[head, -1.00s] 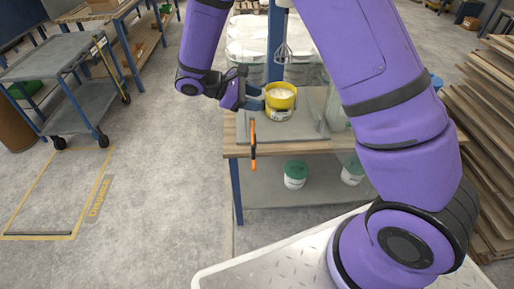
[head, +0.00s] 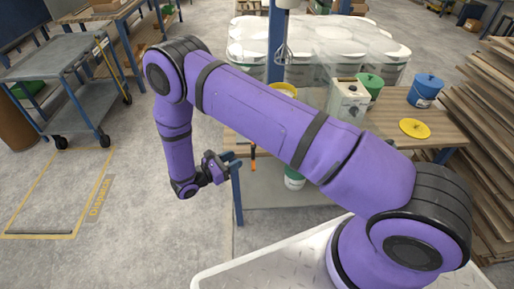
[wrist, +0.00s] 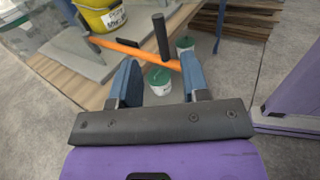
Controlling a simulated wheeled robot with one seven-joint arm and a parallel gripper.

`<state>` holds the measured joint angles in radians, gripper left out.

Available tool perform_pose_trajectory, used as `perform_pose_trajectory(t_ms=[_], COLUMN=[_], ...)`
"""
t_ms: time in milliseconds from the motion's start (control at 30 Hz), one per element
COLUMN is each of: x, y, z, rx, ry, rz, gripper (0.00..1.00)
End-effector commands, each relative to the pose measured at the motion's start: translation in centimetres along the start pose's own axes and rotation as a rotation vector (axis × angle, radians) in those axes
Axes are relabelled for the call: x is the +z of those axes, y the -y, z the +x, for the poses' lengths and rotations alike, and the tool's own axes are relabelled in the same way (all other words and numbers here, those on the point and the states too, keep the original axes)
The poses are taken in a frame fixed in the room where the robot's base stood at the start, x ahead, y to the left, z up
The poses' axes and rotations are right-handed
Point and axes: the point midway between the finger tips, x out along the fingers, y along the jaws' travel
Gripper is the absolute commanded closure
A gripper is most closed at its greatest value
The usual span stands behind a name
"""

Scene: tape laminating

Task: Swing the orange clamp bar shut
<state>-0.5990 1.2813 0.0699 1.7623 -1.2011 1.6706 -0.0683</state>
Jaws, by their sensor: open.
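The orange clamp bar (wrist: 135,52) sticks out past the worktable's edge in the wrist view, with an upright black handle (wrist: 161,36) near its outer end. In the head view only a short orange part (head: 253,165) shows; my arm hides the rest. My gripper (head: 232,160) is open and empty beside the table's front left corner, left of the bar. In the wrist view its two blue fingertips (wrist: 160,68) are spread to either side of the bar's outer end and handle. I cannot tell how far ahead of the fingertips these are.
A yellow bucket (wrist: 98,14) stands on a grey plate (wrist: 70,48) on the wooden worktable (wrist: 55,75). Green-lidded white tubs (wrist: 159,80) sit below. A yellow lid (head: 414,128) and a blue bucket (head: 425,90) are at the table's right.

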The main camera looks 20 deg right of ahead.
Motion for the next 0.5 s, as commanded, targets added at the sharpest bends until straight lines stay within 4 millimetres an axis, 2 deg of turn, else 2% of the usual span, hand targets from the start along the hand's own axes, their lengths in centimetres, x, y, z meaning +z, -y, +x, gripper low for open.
perform_pose_trajectory(t_ms=[167,500], x=[0.1,0.1], y=[0.0,0.1], z=[2.2,8.0], rx=[-0.004,-0.005], ry=[0.0,-0.002], rz=[0.0,0.001], gripper=[0.58,0.58])
